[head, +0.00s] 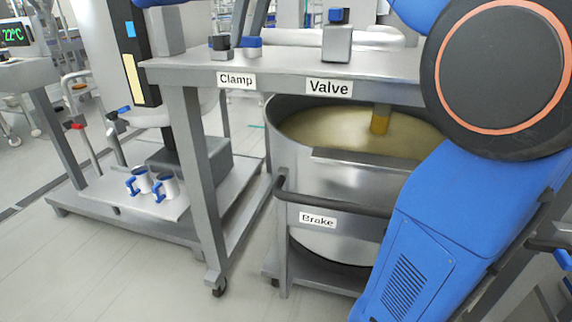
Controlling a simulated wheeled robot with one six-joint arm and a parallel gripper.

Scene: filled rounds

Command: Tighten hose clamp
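The Clamp label (236,80) is on the front edge of a grey metal table (190,72). Just above it on the tabletop are a small grey block with a blue top (221,48) and a second, blue-topped piece (252,47) beside it. I cannot tell from here whether the clamp is tight or loose, and no hose is clearly seen in it. My gripper is not in view; only large blue links of my arm fill the right side and cover the table's right end.
A Valve label (329,87) sits below a larger grey block with a blue top (337,42). Under the table a large steel vat (290,170) holds yellowish liquid, on a cart with a Brake label (317,220). Blue-handled cups (168,186) stand on a low platform at left. Front-left floor is clear.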

